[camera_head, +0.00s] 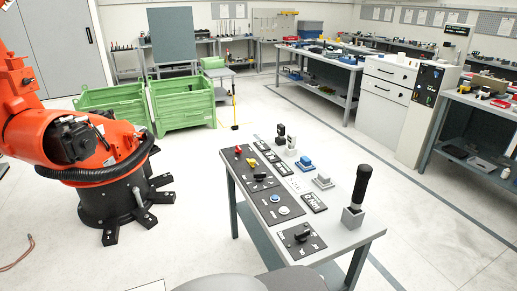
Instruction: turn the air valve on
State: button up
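A grey control table (340,236) stands in front of me, with dark panels on its top. A black rotary handle (301,235) sits on the panel nearest me. A second black knob (261,176) sits on the farther panel, beside a yellow knob (251,163) and a small red control (238,149). The labels are too small to read, so I cannot tell which control is the air valve or whether it is on. My gripper is not in view. Rounded grey and white parts at the bottom edge seem to be mine.
A black-handled tool (357,198) stands upright at the table's right end. Small blue and grey blocks lie on the tabletop. A large orange robot arm (40,130) on a black base stands left. Green crates (182,104) stand behind. The floor between is mostly clear.

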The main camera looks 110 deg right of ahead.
aim_at(237, 150)
jog(key=z, duration=3.15)
jog(key=i, duration=2.15)
jog(key=u, duration=1.25)
